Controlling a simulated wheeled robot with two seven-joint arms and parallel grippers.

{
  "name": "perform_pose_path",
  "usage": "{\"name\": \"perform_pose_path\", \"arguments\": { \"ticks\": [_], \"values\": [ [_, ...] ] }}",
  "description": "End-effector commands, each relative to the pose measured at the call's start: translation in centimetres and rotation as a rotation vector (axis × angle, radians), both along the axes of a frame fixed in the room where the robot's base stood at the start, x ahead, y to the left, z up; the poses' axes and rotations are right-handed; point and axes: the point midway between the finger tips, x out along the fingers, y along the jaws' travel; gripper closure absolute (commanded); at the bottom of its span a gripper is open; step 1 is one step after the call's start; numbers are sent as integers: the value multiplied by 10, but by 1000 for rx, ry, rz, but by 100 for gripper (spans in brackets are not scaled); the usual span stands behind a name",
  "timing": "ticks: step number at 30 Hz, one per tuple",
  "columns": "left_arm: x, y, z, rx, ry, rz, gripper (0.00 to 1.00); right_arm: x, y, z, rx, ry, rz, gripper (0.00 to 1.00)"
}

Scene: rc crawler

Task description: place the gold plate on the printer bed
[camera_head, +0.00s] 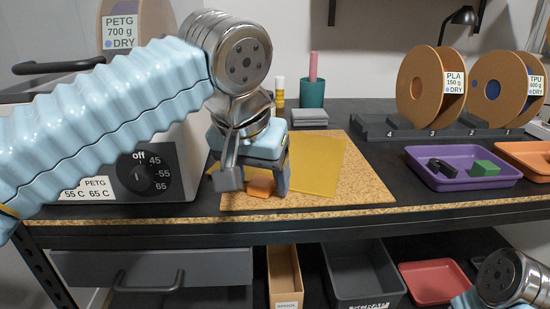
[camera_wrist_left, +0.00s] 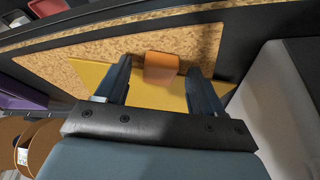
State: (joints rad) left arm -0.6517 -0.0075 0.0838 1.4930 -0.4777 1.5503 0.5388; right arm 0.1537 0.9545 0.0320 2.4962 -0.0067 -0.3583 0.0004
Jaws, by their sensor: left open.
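The gold plate (camera_head: 318,166) lies flat on a cork mat (camera_head: 360,184) on the bench, partly hidden behind my left gripper. It also shows in the left wrist view (camera_wrist_left: 150,95). A small orange block (camera_head: 261,187) sits at the plate's near edge; whether it is joined to the plate I cannot tell. My left gripper (camera_head: 256,184) points down, open, with its fingers on either side of the orange block (camera_wrist_left: 161,67) in the left wrist view. I see no thing that is clearly a printer bed. Only my right wrist shows at the bottom right; its gripper is out of view.
A dryer box with a dial (camera_head: 150,172) stands left of the mat. A purple tray (camera_head: 462,182) holds a black and a green part. Filament spools (camera_head: 420,85) stand on a rack behind. A teal cup (camera_head: 312,93) and grey blocks (camera_head: 309,117) stand behind the mat.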

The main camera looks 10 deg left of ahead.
Motion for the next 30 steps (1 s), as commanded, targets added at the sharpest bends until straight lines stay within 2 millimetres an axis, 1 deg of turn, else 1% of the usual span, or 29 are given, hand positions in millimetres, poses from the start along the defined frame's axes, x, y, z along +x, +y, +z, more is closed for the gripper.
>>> {"name": "perform_pose_path", "arguments": {
  "ticks": [4, 17, 18, 26, 30],
  "values": [
    [0, 0, 0, 0, 0, 0, 32, 0, 0, 0, 0, 0, -1, 63],
    [0, 0, 1, 0, 0, -1, 98, 0, 0, 0, 0, 0, 0, 63],
    [0, 0, 1, -1, -2, 0, 100, 0, 0, 0, 0, 0, 0, 63],
    [0, 1, 2, -1, -2, 0, 100, 0, 0, 0, 0, 0, 0, 63],
    [-2, 5, 8, -2, -4, -2, 100, 0, 0, 0, 0, 0, 0, 63]
  ]
}}
